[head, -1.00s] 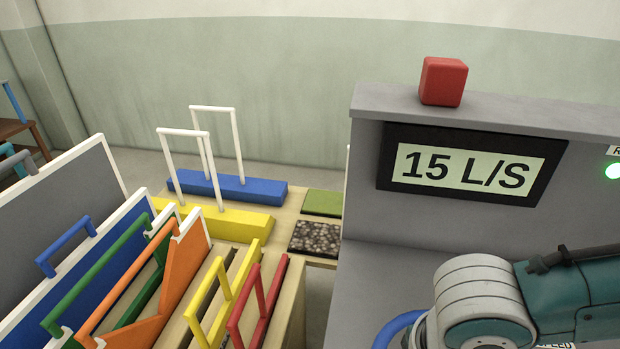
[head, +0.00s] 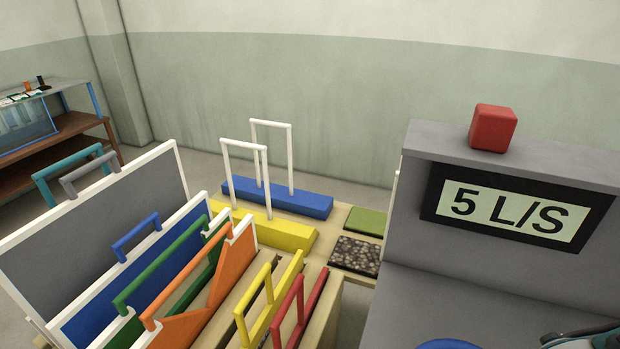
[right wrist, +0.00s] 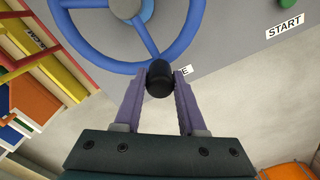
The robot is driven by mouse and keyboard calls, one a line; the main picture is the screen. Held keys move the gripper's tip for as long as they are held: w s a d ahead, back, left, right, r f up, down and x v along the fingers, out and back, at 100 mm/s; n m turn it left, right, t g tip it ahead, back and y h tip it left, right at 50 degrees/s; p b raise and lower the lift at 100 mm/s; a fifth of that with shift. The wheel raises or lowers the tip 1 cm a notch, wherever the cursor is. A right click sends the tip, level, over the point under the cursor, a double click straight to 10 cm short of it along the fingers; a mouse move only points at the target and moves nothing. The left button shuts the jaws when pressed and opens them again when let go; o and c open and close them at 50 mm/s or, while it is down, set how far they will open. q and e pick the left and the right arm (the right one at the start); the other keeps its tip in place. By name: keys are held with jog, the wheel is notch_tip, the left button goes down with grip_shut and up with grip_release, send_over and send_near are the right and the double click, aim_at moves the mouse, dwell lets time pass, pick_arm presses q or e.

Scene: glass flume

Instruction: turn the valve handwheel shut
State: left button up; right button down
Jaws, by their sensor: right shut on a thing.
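The blue valve handwheel (right wrist: 100,62) is at the top of the right wrist view, with spokes running to a grey hub (right wrist: 126,6). A black knob (right wrist: 159,78) sits at the wheel's lower rim. My right gripper (right wrist: 158,88) is shut on this knob, one purple finger on each side. The display (head: 512,212) on the grey panel reads 5 L/S. My left gripper is in neither view.
A red block (head: 492,128) sits on top of the grey panel (head: 440,150). To the left stand coloured gates with handles, including an orange one (head: 236,265), and yellow (head: 285,233) and blue (head: 300,203) bases with white hoops. A START label (right wrist: 285,26) is right of the wheel.

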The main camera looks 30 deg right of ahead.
jog(key=shift+s, duration=0.1)
dwell(0.4)
jog(key=c, duration=0.5)
grip_release()
jog(key=shift+r, duration=0.1)
notch_tip(320, 180, up, 10)
jog(key=shift+f+p, duration=0.15)
jog(key=shift+p, duration=0.5)
